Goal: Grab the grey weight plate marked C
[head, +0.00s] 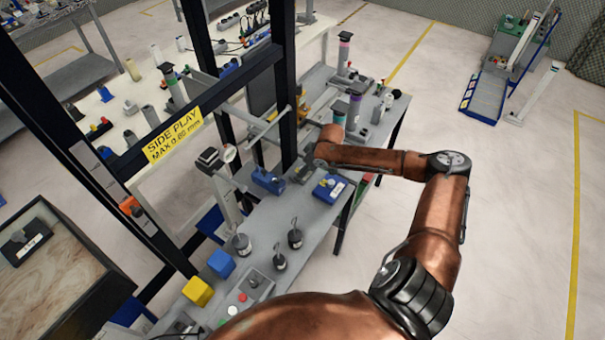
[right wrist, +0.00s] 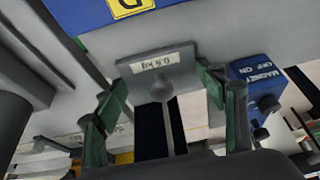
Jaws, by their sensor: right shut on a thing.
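A grey plate (right wrist: 180,70) with a white label that reads 0.5 kg upside down, and a round knob on a thin stem, lies between my fingers in the right wrist view. I cannot read a letter C on it. My right gripper (right wrist: 165,88) is shut on this plate, with a green-padded finger at each side. In the head view my right gripper (head: 306,170) is low over the grey bench, and my wrist partly hides the plate there. My left gripper is not in view.
A blue magnet base (right wrist: 256,85) is close right of the fingers; it also stands on the bench (head: 268,180). A blue box (head: 328,189) is right of the gripper. Several dark hooked weights (head: 279,258) stand nearer. A black frame post (head: 286,80) rises close left.

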